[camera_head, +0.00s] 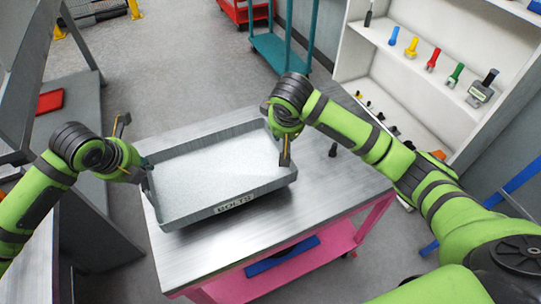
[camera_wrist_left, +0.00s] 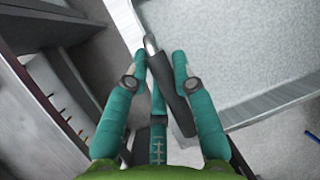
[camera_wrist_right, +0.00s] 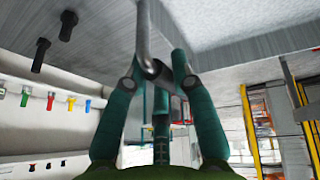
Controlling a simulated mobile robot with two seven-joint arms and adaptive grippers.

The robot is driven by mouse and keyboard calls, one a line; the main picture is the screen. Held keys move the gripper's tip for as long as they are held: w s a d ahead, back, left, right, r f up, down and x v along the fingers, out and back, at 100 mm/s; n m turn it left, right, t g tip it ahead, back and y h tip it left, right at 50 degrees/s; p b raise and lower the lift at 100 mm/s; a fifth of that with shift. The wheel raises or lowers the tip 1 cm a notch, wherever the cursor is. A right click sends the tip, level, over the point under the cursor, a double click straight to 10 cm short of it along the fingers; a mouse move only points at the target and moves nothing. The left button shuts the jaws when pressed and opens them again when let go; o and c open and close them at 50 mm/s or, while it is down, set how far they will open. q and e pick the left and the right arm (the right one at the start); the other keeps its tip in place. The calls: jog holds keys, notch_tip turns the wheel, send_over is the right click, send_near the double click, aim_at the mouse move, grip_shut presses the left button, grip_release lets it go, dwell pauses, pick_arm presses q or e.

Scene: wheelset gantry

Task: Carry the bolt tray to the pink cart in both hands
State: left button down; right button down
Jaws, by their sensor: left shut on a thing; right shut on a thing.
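The bolt tray (camera_head: 215,165) is a shallow grey metal tray with a BOLTS label on its front wall, and its inside looks empty. It is level over the grey top of the pink cart (camera_head: 270,240); I cannot tell whether it rests on it. My left gripper (camera_head: 146,168) is shut on the handle at the tray's left side; the bar shows between the fingers in the left wrist view (camera_wrist_left: 158,62). My right gripper (camera_head: 272,128) is shut on the handle at the right side, partly hidden by the wrist; the right wrist view shows that handle (camera_wrist_right: 145,40).
A blue item (camera_head: 282,256) lies on the lower pink shelf. White shelving (camera_head: 400,75) stands at the right, a teal cart (camera_head: 280,50) behind, and a grey bench (camera_head: 85,110) at the left.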

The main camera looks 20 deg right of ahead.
pick_arm(q)
jog(key=shift+f, duration=0.1)
pick_arm(e)
jog(key=shift+d+f, duration=0.1)
jog(key=shift+d, duration=0.05)
